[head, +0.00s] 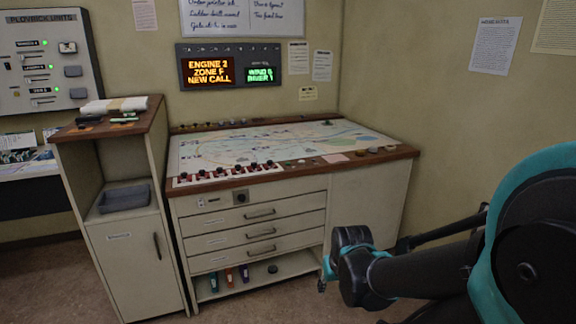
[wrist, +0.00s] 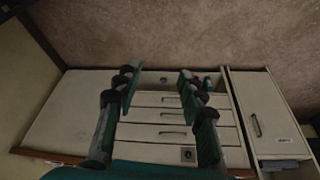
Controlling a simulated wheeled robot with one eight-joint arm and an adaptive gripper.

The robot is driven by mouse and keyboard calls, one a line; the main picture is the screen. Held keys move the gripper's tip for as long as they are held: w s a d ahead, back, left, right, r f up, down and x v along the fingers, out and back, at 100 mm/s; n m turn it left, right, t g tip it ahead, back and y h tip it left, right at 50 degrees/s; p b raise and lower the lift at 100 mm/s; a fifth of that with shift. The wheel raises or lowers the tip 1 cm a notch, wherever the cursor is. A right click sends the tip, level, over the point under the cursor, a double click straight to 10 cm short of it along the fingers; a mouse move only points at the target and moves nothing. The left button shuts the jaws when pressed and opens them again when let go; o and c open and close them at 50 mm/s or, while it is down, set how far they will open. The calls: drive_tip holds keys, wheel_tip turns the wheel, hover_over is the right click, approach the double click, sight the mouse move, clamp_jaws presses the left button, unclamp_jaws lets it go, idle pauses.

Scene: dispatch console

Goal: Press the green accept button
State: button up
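I cannot pick out a green accept button in either view. The dispatch console (head: 290,170) has a sloped map top, a row of dark knobs on red-and-white strips at its front left, and small round controls along its wooden right front edge, too small to tell by colour. My gripper (wrist: 158,78) is open and empty in the wrist view, its two fingers apart before the console's drawer front (wrist: 165,115), which appears upside down. In the head view my gripper (head: 324,274) is low in front of the console's right side, its fingers mostly hidden.
A side cabinet (head: 135,258) with a grey tray (head: 124,198) stands left of the console. A lit display (head: 228,68) reads "ENGINE 2 ZONE F NEW CALL". Floor in front is clear.

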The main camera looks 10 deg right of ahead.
drive_tip(key=shift+c, duration=0.5)
clamp_jaws()
idle(0.8)
